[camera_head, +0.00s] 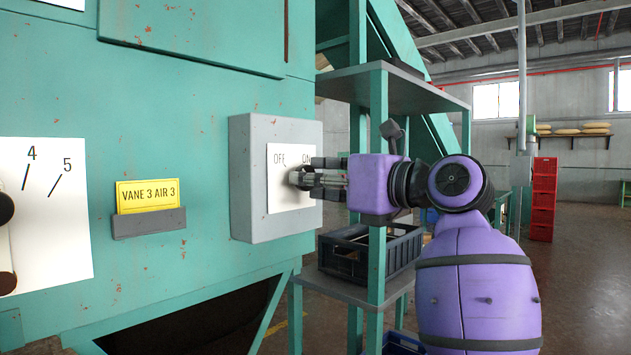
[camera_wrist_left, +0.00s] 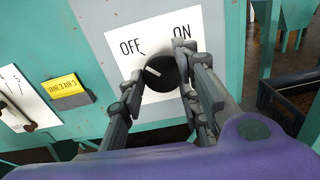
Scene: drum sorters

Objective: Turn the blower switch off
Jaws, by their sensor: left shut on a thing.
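The blower switch is a black round knob (camera_wrist_left: 163,73) on a white plate (camera_head: 284,196) marked OFF and ON. The plate is on the front of a grey box (camera_head: 246,190) fixed to the green machine. In the left wrist view the white line on the knob points up and left, to the OFF side. My left gripper (camera_head: 303,178) is at the plate. In the left wrist view its two fingers (camera_wrist_left: 161,80) are on either side of the knob, shut on it. In the head view the fingers mostly hide the knob. My right gripper is not in view.
A yellow label reading VANE 3 AIR 3 (camera_head: 147,195) sits in a holder left of the box. A numbered white panel (camera_head: 48,225) is farther left. A green-legged shelf with a dark crate (camera_head: 345,254) stands right of the box. Red crates (camera_head: 543,200) are stacked farther back.

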